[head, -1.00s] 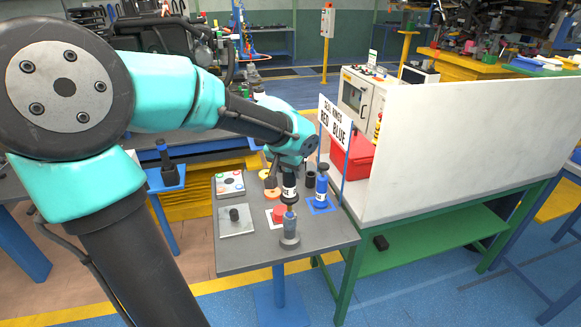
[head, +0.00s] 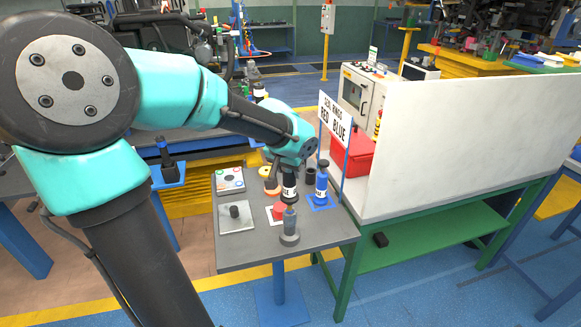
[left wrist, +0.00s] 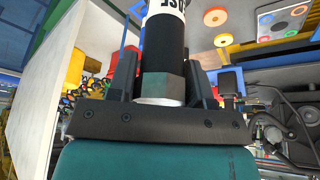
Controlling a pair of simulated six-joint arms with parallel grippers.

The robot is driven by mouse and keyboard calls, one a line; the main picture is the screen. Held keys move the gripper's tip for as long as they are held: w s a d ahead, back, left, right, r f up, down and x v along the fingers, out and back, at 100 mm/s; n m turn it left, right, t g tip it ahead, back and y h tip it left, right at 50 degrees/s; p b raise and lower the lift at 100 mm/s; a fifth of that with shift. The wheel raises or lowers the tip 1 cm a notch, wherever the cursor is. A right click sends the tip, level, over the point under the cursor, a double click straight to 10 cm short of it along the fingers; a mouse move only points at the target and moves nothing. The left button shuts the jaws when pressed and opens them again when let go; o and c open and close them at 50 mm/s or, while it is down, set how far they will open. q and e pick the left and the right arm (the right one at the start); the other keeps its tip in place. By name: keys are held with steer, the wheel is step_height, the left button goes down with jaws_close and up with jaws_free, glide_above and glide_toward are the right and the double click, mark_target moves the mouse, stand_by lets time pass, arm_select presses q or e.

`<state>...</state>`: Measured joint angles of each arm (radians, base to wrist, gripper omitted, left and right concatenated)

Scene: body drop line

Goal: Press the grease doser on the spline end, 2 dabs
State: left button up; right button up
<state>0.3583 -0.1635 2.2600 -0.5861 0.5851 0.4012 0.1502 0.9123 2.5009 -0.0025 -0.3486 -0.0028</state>
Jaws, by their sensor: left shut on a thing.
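The grease doser (head: 289,190), a black cylinder with a white lettered label, stands about upright over the small grey table. My left gripper (left wrist: 160,78) is shut around it; the doser (left wrist: 164,50) fills the space between the fingers in the left wrist view. In the head view the fingers are mostly hidden by my wrist. Directly below the doser is the spline end of a blue-grey shaft (head: 289,219), upright in a round grey base (head: 289,239). The doser's lower end is at the shaft top; I cannot tell whether they touch. My right gripper is not in view.
A red part (head: 279,211) lies close left, with a metal plate and black peg (head: 235,213) farther left. A seal-rings sign (head: 337,122) and white panel (head: 450,145) bound the right.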

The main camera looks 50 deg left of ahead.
arm_select(q)
steer(key=shift+f, duration=0.75)
stand_by(0.6)
steer(key=shift+r, duration=1.65)
steer(key=shift+r, duration=2.4)
